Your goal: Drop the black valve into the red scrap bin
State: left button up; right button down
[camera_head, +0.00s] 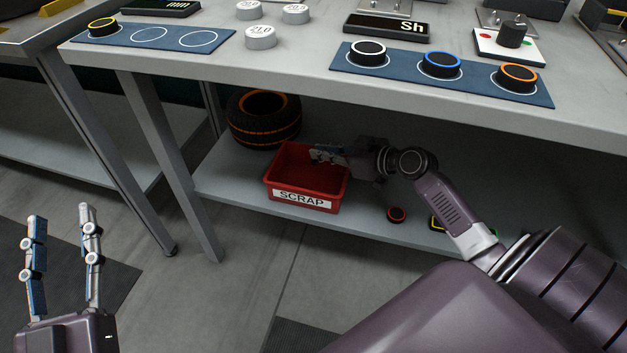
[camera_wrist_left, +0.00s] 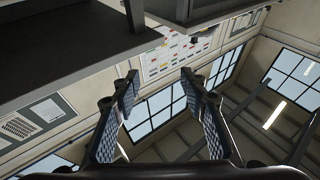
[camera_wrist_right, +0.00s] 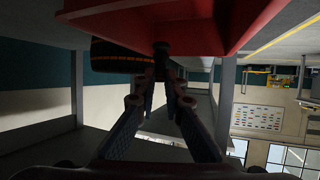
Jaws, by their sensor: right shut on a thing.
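The red scrap bin (camera_head: 306,200) stands on the lower shelf, its SCRAP label facing me. My right gripper (camera_head: 328,154) is at the bin's upper rear right, with its fingers over the bin opening. In the right wrist view, the bin (camera_wrist_right: 215,25) fills the top of the picture. There the right gripper (camera_wrist_right: 161,82) is shut on a small dark thing, the black valve (camera_wrist_right: 161,55), between its fingertips. The valve cannot be made out in the head view. My left gripper (camera_head: 60,225) is open and empty, away from the bench; its open fingers (camera_wrist_left: 158,85) show in the left wrist view.
A black tyre (camera_head: 264,119) with orange lines lies behind the bin. A small red-and-black round thing (camera_head: 397,214) lies on the shelf to the right. The workbench top (camera_head: 300,62) overhangs the shelf; its blue mats (camera_head: 400,73) hold ringed black pucks. A bench leg (camera_head: 165,160) stands left.

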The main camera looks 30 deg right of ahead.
pick_arm(q)
jog(key=shift+s+r+t+h+b, duration=0.15)
jog(key=shift+s+r+t, duration=0.3)
jog(key=shift+r, duration=0.35)
jog(key=shift+s+r+t+h+b, duration=0.1)
jog(key=shift+s+r+t+h, duration=0.2)
jog(key=shift+r, duration=0.45)
jog(key=shift+s+r+t+h+b, duration=0.1)
jog(key=shift+s+r+t, duration=0.4)
jog(key=shift+r, duration=0.3)
pick_arm(e)
jog(key=shift+f, duration=0.65)
pick_arm(q)
jog(key=shift+w, duration=0.1)
pick_arm(e)
jog(key=c, duration=1.9)
grip_release()
jog(key=shift+c, duration=0.2)
jog(key=shift+s, duration=0.1)
jog(key=v, duration=1.1)
jog(key=shift+s+d+r, duration=0.2)
jog(key=shift+s+r, duration=0.05)
jog(key=shift+s, duration=0.05)
